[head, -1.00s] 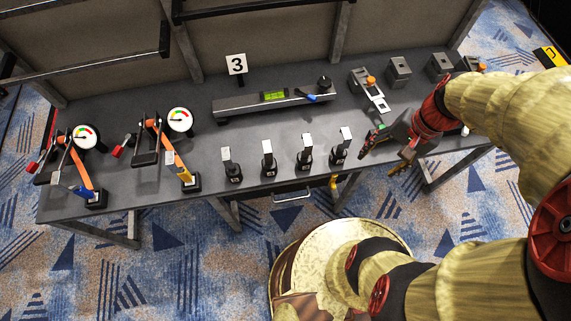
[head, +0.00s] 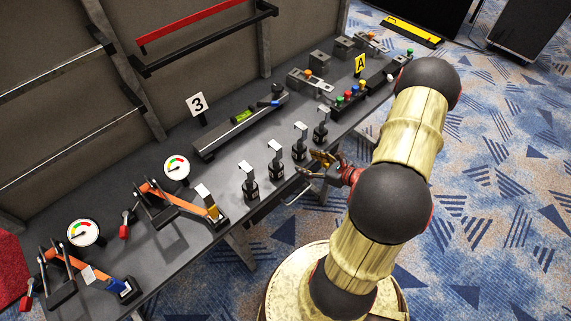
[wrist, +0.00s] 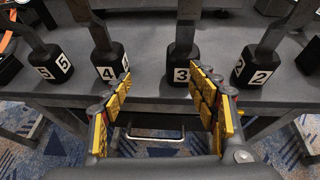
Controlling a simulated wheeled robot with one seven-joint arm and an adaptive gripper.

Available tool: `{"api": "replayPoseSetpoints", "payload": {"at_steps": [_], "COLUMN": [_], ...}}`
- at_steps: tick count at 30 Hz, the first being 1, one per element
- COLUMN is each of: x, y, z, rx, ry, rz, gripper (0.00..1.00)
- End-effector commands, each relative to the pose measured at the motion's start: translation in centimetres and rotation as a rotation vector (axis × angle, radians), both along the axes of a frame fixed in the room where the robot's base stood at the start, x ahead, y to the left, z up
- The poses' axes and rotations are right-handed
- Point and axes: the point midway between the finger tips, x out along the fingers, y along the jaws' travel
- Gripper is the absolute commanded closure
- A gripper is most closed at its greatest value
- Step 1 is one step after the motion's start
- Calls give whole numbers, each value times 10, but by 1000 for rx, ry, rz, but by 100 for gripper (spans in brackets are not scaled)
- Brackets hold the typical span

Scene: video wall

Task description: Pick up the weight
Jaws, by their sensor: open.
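Black weights with upright metal plates stand in a row along the table's front edge. In the wrist view they carry white labels: weight 5 (wrist: 58,68), weight 4 (wrist: 110,68), weight 3 (wrist: 181,70) and weight 2 (wrist: 254,65). The same row shows in the head view, its left-hand weight (head: 249,188) upright like the others. My gripper (wrist: 162,82) is open and empty in the wrist view, its yellow-padded fingers pointing at the gap between weights 4 and 3. The right finger overlaps weight 3 in the picture; contact is unclear. My gripper (head: 322,164) shows small at the table's front edge in the head view.
Behind the row lies a bar with a green level (head: 240,117) and a "3" sign (head: 197,104). Orange levers with gauges (head: 176,167) stand left. A button box (head: 350,96) stands right. A handle (wrist: 155,136) hangs under the table edge.

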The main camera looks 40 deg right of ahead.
Motion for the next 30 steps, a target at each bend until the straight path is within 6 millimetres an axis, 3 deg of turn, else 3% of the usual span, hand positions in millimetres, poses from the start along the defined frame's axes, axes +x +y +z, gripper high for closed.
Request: {"api": "replayPoseSetpoints", "payload": {"at_steps": [3,6,24,30], "x": [6,10,74,81], "y": [-20,-25,-27,-27], "z": [5,6,-20,-21], "rx": [-3,0,2,1], "ry": [-19,-27,-31,-31], "rz": [-67,-91,-87,-88], "gripper": [41,41,41,41]}}
